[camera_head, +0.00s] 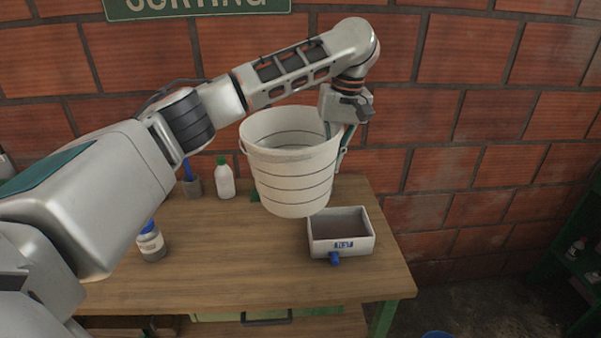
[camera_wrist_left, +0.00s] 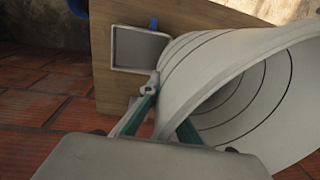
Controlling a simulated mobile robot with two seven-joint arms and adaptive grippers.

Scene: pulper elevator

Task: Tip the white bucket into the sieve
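The white bucket (camera_head: 291,177) hangs in the air above the table's right half, close to upright with its mouth up. My left gripper (camera_head: 339,142) is shut on the right side of its rim. In the left wrist view the bucket (camera_wrist_left: 190,70) has its wall between the teal fingers (camera_wrist_left: 166,108). A small white open box (camera_head: 362,245) with a blue spout and dark interior stands below and right of the bucket. It also shows in the left wrist view (camera_wrist_left: 114,50). I cannot tell whether it is the sieve. The bucket's contents are not visible.
On the wooden table (camera_head: 230,272) stand a white bottle with a green cap (camera_head: 225,180), a jar with a blue lid (camera_head: 151,245) and a small cup (camera_head: 192,187). A brick wall (camera_head: 480,120) is close behind. The table's front middle is clear.

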